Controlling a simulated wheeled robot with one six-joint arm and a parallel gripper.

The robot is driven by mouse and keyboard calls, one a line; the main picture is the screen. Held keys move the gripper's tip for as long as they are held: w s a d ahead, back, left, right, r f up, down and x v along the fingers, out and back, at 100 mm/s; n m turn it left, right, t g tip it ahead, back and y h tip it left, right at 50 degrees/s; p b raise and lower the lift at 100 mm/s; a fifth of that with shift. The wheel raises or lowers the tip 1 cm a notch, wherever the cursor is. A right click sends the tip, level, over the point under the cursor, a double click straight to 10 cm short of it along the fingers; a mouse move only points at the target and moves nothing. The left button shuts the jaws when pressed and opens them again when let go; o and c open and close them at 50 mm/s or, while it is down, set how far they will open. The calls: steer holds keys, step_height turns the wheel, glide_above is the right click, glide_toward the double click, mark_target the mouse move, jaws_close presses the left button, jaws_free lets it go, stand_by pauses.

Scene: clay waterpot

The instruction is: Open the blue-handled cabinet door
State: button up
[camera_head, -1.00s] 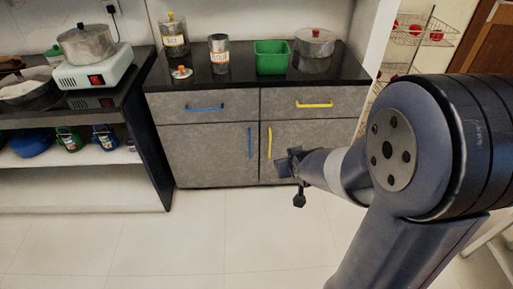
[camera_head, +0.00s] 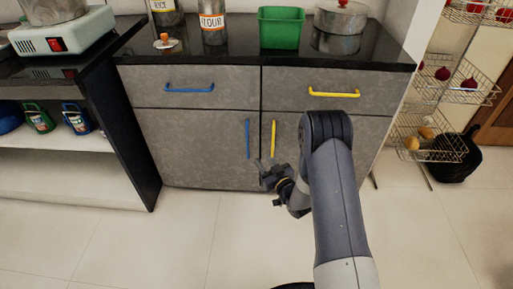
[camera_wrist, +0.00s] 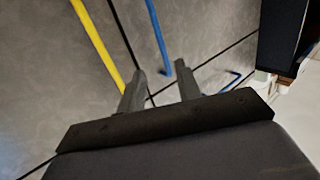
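The cabinet door with the blue handle is the grey lower left door (camera_head: 190,150). It is shut. Its upright blue handle (camera_head: 248,138) is near the door's right edge, beside the door seam. In the wrist view the blue handle (camera_wrist: 157,35) runs down from the top edge, and its lower end appears between my fingertips. My gripper (camera_head: 264,170) is low in front of the seam, below and right of the blue handle in the head view. In the wrist view my gripper (camera_wrist: 160,71) has its fingers apart with nothing held. Contact with the handle does not show.
A yellow door handle (camera_head: 273,141) is close to the right of the blue one. Above are drawers with a blue handle (camera_head: 189,89) and a yellow handle (camera_head: 334,94). A dark shelf side panel (camera_head: 128,140) stands left. The floor (camera_head: 180,240) in front is clear.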

mark_target(250, 146)
steer(key=shift+y, duration=0.3)
steer(key=b+x, duration=0.1)
steer(key=x, duration=0.6)
steer(key=f+b+x, duration=0.1)
steer(key=x, duration=0.3)
steer(key=shift+d+b, duration=0.1)
steer(key=shift+b, duration=0.25)
steer(key=shift+c, duration=0.3)
jaws_close()
